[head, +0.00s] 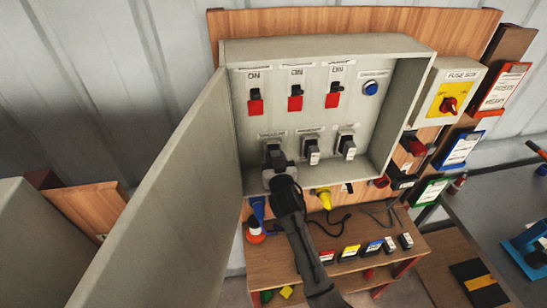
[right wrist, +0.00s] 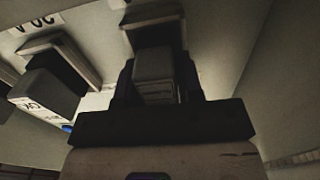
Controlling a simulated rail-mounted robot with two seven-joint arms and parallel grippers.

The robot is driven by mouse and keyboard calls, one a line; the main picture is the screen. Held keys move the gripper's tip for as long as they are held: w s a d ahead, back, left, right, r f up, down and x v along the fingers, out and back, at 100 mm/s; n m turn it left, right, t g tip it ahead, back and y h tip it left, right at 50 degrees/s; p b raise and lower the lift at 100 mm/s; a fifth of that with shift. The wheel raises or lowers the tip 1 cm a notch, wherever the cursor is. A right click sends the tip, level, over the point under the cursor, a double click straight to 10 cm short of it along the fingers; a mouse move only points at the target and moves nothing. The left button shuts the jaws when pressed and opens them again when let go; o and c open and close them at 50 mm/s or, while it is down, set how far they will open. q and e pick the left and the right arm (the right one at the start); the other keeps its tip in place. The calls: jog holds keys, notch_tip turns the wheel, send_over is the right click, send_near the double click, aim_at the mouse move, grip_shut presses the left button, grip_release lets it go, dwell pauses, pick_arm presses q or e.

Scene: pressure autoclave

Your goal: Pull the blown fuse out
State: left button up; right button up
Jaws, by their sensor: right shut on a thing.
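The electrical box (head: 310,118) is open and has a row of three grey fuses below its switches. My right gripper (head: 274,166) is at the leftmost fuse (head: 273,147) and hides much of it. In the right wrist view the gripper (right wrist: 158,88) is shut on this grey fuse (right wrist: 155,68), one finger on each side. A dark socket (right wrist: 153,20) shows just beyond it; I cannot tell whether the fuse is still seated. The middle fuse (head: 312,152) and right fuse (head: 347,147) stand in their holders. No blown mark is readable. My left gripper is not in view.
The box door (head: 160,190) stands open on the left. Three red switches, such as the left one (head: 255,101), and a blue button (head: 371,88) sit above the fuses. A wooden shelf (head: 290,262) below holds small labelled blocks. A yellow-and-red isolator (head: 448,100) is at right.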

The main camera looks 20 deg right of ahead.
jog(key=c, duration=0.4)
grip_shut()
jog(key=shift+s, duration=0.15)
jog(key=shift+s+a+r+p, duration=0.1)
jog(key=shift+s+a+p, duration=0.05)
jog(key=shift+s+p, duration=0.45)
jog(key=shift+s+a+p, duration=0.1)
jog(key=shift+s+p, duration=0.3)
jog(key=shift+s, duration=0.35)
jog(key=shift+s+a+p, duration=0.2)
jog(key=shift+s+p, duration=0.4)
jog(key=shift+s, duration=0.95)
